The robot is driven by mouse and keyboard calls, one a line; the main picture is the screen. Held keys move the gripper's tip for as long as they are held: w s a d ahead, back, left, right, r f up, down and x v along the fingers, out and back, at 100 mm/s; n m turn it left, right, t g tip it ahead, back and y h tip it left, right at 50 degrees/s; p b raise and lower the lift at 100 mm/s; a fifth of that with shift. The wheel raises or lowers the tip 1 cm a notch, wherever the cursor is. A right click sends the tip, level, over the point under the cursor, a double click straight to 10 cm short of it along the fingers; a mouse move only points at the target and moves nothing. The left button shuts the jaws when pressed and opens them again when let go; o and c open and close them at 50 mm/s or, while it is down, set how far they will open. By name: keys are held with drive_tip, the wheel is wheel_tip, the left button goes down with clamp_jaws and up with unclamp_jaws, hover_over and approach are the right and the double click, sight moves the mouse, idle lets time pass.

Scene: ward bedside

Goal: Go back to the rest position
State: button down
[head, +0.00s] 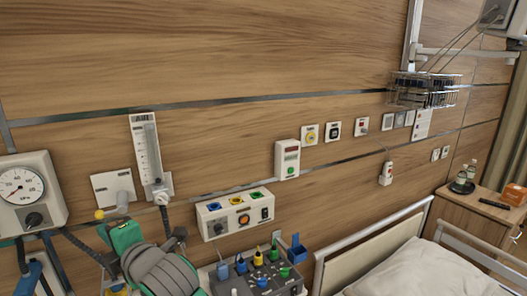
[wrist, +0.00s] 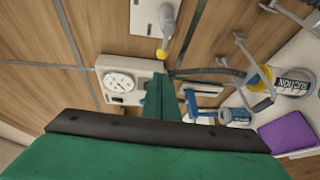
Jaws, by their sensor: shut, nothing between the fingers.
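My gripper (wrist: 160,82) shows in the wrist view as green fingers pressed together, shut with nothing between them. In the head view, green and grey parts of my arm (head: 160,272) are at the lower left, in front of the wall equipment. In the wrist view the fingers overlap the right side of a white box with a round gauge (wrist: 120,83). I cannot tell whether they touch it. The same kind of gauge unit (head: 22,190) is at the far left in the head view.
A flowmeter (head: 147,150), a socket box (head: 236,212) and a dark box with coloured plugs (head: 258,279) are near my arm. A bed (head: 400,272) and bedside cabinet (head: 476,219) stand right. A suction canister (wrist: 290,84) and purple item (wrist: 285,133) show in the wrist view.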

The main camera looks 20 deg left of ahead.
drive_tip(key=w+d+f+m+t+h, duration=0.2)
drive_tip(key=d+f+m+t, duration=0.3)
drive_tip(key=d+f+m, duration=0.45)
drive_tip(key=w+d+f+m+t+h, duration=0.2)
drive_tip(key=w+d+f+m+t, duration=0.15)
drive_tip(key=d+f+m, duration=0.65)
drive_tip(key=s+d+f+m+t+h, duration=0.3)
drive_tip(key=s+d+f+m+h, duration=0.45)
drive_tip(key=d+f, duration=0.5)
drive_tip(key=s+d+f+m+h, duration=0.1)
drive_tip(key=s+d, duration=0.4)
drive_tip(key=s, duration=0.3)
drive_tip(key=s+d+f+m+g+h, duration=0.1)
drive_tip(key=s+d+f+m+h, duration=0.1)
drive_tip(key=s+d, duration=0.3)
drive_tip(key=s+d+f+m+g+h, duration=0.1)
drive_tip(key=s+d, duration=0.4)
drive_tip(key=s, duration=0.6)
drive_tip(key=shift+s+d+f+m, duration=0.25)
drive_tip(key=shift+s+f+m, duration=0.1)
drive_tip(key=shift+f+m, duration=0.3)
drive_tip(key=shift+w, duration=0.1)
